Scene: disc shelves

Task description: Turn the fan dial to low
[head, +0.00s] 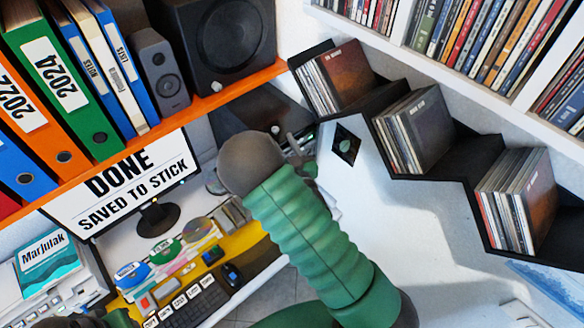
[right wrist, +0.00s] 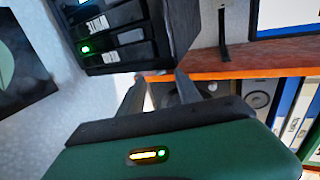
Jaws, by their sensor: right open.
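I cannot make out a fan or a marked fan dial for certain. My right gripper (head: 300,146) is near the black device under the shelf's right end, partly hidden by my own wrist. In the right wrist view, the right gripper (right wrist: 158,82) is open, with nothing clearly held between its fingers. A black device (right wrist: 118,38) with a green light is close beyond the fingertips. My left gripper is not visible.
The orange shelf (head: 100,165) holds binders and speakers (head: 222,40). Below are a monitor (head: 125,185), keyboard (head: 190,302) and yellow desk mat (head: 245,240). A black zigzag shelf (head: 455,168) with discs is on the right wall. White wall lies below it.

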